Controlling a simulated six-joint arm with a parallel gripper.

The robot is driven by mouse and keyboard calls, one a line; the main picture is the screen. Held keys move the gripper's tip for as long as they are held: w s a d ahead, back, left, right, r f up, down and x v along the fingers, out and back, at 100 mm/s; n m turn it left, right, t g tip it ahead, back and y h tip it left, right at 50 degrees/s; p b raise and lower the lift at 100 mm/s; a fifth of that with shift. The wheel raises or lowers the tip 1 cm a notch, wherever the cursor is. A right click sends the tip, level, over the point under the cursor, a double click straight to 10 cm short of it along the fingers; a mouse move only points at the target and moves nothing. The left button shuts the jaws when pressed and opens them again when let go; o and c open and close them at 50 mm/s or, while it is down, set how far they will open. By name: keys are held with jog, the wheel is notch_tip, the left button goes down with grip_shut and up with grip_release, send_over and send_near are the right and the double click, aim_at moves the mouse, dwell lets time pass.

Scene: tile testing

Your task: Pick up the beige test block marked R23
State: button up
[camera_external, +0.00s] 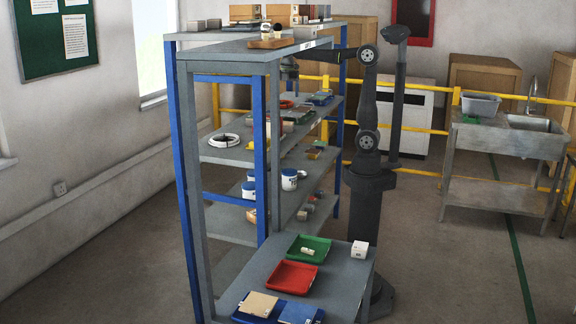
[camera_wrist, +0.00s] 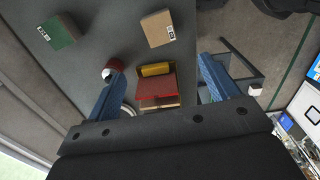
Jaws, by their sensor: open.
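My gripper shows in the wrist view (camera_wrist: 168,70) with its two blue fingers wide apart and nothing held between them. A beige block (camera_wrist: 157,28) with a small label lies on the grey shelf at the top middle of that view, beyond the fingertips and apart from them. The label is too small to read, so I cannot confirm R23. I cannot pick out the same beige block there.
A green labelled block (camera_wrist: 57,29) lies left of the beige one. Yellow (camera_wrist: 155,69) and red (camera_wrist: 155,86) blocks are grouped between my fingers in the picture. The shelf edge drops to floor at right.

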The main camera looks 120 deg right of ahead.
aim_at(287, 123)
jog(key=shift+n, duration=0.5)
notch_tip(287, 123, down, 18)
jog(key=shift+f, duration=0.15)
jog(key=shift+c, duration=0.2)
jog(key=shift+d, duration=0.1)
jog(key=c, duration=1.3)
